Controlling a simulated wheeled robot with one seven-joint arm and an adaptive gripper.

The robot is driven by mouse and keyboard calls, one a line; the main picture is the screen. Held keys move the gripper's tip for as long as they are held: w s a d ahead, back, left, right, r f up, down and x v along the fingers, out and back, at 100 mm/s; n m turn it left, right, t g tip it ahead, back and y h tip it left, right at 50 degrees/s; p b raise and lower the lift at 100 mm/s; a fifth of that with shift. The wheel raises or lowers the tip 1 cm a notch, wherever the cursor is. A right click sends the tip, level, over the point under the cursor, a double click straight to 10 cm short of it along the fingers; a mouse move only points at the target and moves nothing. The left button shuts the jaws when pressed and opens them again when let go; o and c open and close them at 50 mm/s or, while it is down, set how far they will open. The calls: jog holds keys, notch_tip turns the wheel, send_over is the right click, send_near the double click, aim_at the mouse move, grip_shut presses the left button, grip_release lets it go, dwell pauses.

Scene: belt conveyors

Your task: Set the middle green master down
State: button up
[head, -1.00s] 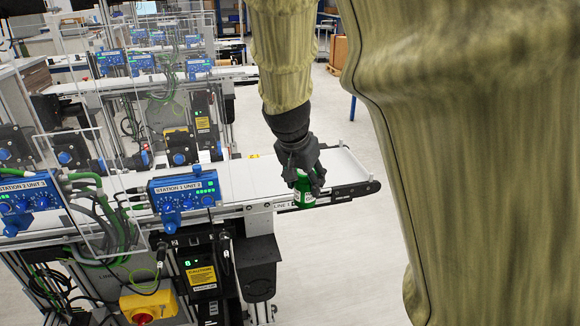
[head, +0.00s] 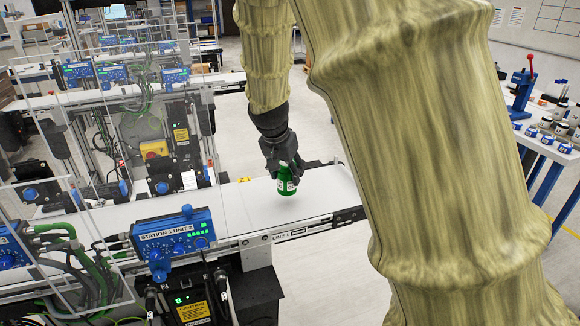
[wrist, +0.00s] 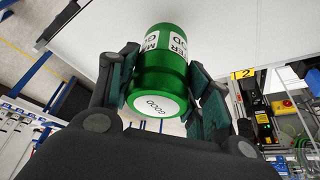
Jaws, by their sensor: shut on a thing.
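The green master is a small green cylinder (head: 287,182) with a white label. My gripper (head: 282,165) is shut on it from above, over the white belt (head: 230,205) near its right end. In the wrist view the green master (wrist: 160,72) sits between the two fingers (wrist: 162,85), with "GOOD" on its white end face and "MASTER GOOD" on its side label. I cannot tell whether its lower end touches the belt.
A blue control box (head: 172,235) labelled "STATION 1 UNIT 2" stands at the belt's near edge. Clear panels and cables are at the left. A blue-edged table (head: 545,150) with several small pots is at the right. The belt around the green master is clear.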

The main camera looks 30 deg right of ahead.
jog(key=shift+w+d+f+p, duration=0.6)
jog(key=shift+w+d+f, duration=0.15)
jog(key=shift+w, duration=0.15)
jog(key=shift+w+d+f+p, duration=0.6)
jog(key=shift+w+d, duration=0.15)
jog(key=shift+w, duration=0.15)
jog(key=shift+w+d+f+p, duration=0.55)
jog(key=shift+w+d+f, duration=0.2)
jog(key=shift+w, duration=0.15)
jog(key=shift+s+r, duration=0.1)
jog(key=o, duration=1.2)
jog(key=shift+f, duration=0.2)
jog(key=shift+o, duration=0.2)
jog(key=shift+a+r, duration=0.1)
jog(key=shift+r, duration=0.15)
jog(key=b+v, duration=0.3)
jog(key=v, duration=0.8)
jog(key=shift+s+a+r, duration=0.1)
jog(key=shift+s+r, duration=0.1)
jog(key=shift+r, duration=0.15)
